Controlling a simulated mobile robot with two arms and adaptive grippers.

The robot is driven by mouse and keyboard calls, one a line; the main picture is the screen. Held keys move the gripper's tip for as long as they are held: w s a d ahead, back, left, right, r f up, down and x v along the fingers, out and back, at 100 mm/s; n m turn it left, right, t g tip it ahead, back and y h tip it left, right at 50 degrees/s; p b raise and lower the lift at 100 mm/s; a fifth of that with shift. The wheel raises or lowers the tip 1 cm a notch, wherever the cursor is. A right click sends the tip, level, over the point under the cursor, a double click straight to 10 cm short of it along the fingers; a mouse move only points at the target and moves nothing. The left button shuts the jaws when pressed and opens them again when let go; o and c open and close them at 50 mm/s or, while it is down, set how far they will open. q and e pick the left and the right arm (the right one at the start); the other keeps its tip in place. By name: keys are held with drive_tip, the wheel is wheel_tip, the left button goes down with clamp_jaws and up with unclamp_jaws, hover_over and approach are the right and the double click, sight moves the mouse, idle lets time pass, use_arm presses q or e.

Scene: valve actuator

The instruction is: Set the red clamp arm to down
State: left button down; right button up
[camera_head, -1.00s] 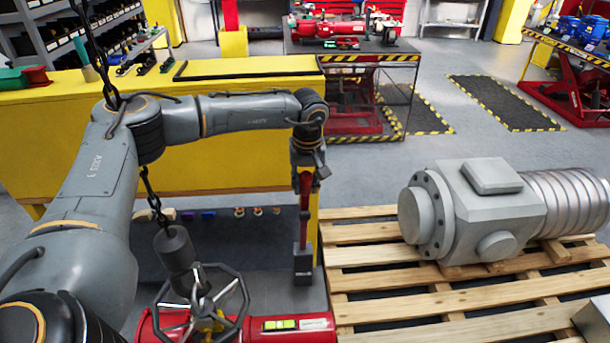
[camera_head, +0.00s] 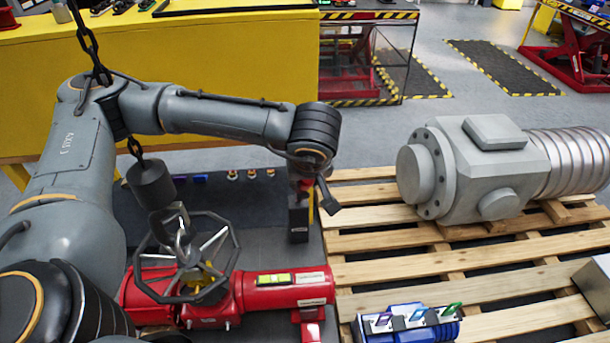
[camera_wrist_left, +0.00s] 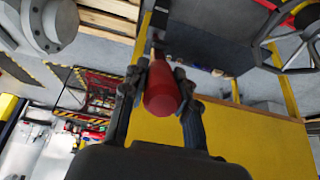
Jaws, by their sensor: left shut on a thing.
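The red clamp arm (camera_head: 302,185) shows in the head view as a short red piece above its black base (camera_head: 298,220), near the left edge of the pallet. My left wrist hides most of it. In the left wrist view the red clamp arm (camera_wrist_left: 161,98) lies lengthwise between the two fingers of my left gripper (camera_wrist_left: 160,72), which is shut on it. In the head view, a dark part of my left gripper (camera_head: 328,197) sticks out to the right of the clamp. My right gripper is not in view.
A chain-hung black hook and handwheel (camera_head: 190,255) sit over a red actuator (camera_head: 285,290) in front of the clamp. A grey valve body (camera_head: 480,170) rests on the wooden pallet (camera_head: 385,270) to the right. A yellow bench (camera_head: 230,60) stands behind my arm.

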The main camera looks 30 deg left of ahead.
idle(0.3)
use_arm(q)
drive_tip(key=c, duration=1)
unclamp_jaws()
drive_tip(key=v, duration=1.2)
drive_tip(key=shift+s, duration=0.1)
